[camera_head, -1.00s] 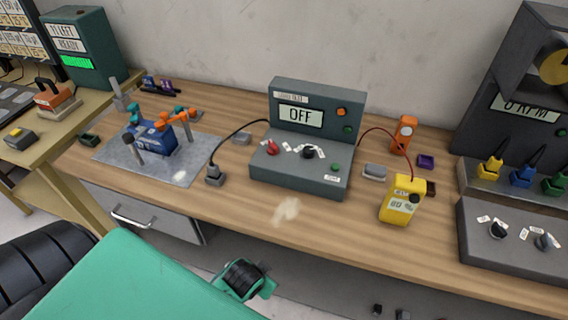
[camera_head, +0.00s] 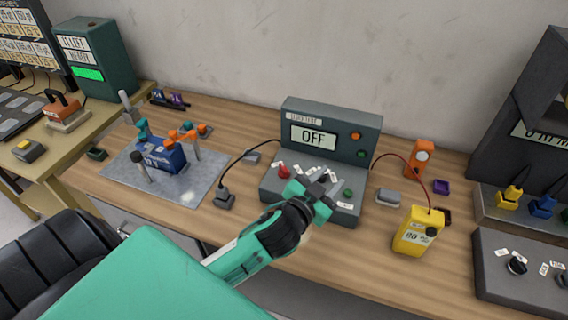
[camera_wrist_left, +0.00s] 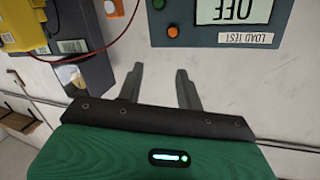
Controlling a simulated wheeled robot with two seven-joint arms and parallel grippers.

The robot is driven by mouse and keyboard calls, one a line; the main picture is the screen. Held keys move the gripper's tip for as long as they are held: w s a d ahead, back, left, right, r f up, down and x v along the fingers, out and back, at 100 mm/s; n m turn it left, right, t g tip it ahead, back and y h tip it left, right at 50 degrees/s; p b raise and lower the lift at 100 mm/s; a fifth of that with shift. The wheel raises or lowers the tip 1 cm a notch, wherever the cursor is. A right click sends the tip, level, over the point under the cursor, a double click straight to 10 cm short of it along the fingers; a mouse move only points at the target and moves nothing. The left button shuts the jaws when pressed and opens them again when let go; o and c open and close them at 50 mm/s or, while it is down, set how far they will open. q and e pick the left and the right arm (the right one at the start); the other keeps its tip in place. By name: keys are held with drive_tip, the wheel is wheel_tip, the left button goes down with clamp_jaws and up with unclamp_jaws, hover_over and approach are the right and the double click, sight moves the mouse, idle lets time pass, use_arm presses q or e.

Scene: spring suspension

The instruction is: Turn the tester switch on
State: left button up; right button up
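The tester (camera_head: 333,122) is a dark grey-green console on the wooden bench, labelled LOAD TEST, and its display (camera_head: 313,136) reads OFF. Its sloped front panel carries a red knob (camera_head: 283,171), a green button (camera_head: 348,193) and white labels. The black switch knob in the panel's middle is hidden behind my left gripper (camera_head: 322,188), which hangs over the panel. In the left wrist view the gripper (camera_wrist_left: 158,72) has its two fingers apart with nothing between them. The tester (camera_wrist_left: 185,36) shows upside down at the top there. My right gripper is not in view.
A yellow meter (camera_head: 415,232) with a red cable stands right of the tester, near an orange device (camera_head: 421,158). A black cable runs left to a dark plug block (camera_head: 224,198). A blue unit (camera_head: 162,157) sits on a grey mat (camera_head: 205,184). The bench front is mostly clear.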

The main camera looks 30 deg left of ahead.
use_arm(q)
drive_tip(key=w+d+r+m+h, duration=0.3)
drive_tip(key=d+r+m+h, duration=0.75)
drive_tip(key=r+h, duration=0.2)
drive_tip(key=m+g+y, duration=1)
drive_tip(key=g+y, duration=0.4)
drive_tip(key=g, duration=0.3)
approach(284, 166)
wheel_tip(284, 166, down, 8)
drive_tip(key=p, duration=0.4)
drive_tip(key=shift+a, duration=0.15)
drive_tip(key=shift+f+p, duration=0.3)
drive_tip(key=shift+f, duration=0.25)
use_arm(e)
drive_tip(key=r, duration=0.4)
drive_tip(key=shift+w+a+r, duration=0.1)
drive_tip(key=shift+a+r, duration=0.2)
